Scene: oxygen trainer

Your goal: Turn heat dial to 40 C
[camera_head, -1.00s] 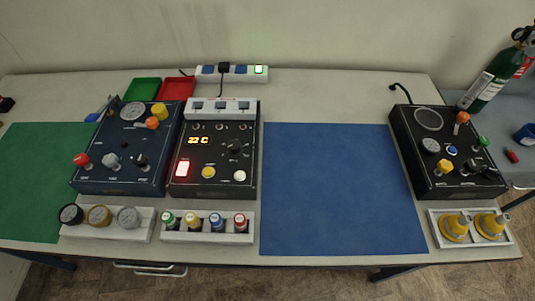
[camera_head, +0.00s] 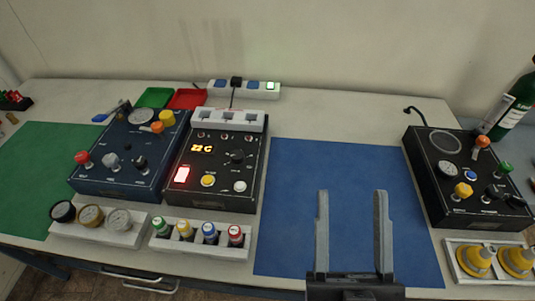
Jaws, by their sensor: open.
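The heat unit is a black box (camera_head: 216,198) left of centre on the table. Its orange display (camera_head: 202,148) appears to read about 22 C. A black dial (camera_head: 236,157) sits on its upper right face, with a lit red switch (camera_head: 183,174), a yellow button (camera_head: 208,181) and a white button (camera_head: 240,186) below. My gripper (camera_head: 351,194) is open and empty. Its two grey fingers point up in the picture over the blue mat, to the right of and nearer than the black box, apart from the dial.
A blue box (camera_head: 105,183) with knobs stands close left of the black box. A rack (camera_head: 200,242) with several coloured-cap bottles stands in front. Another black panel (camera_head: 481,212) stands at right. The blue mat (camera_head: 300,180) is bare.

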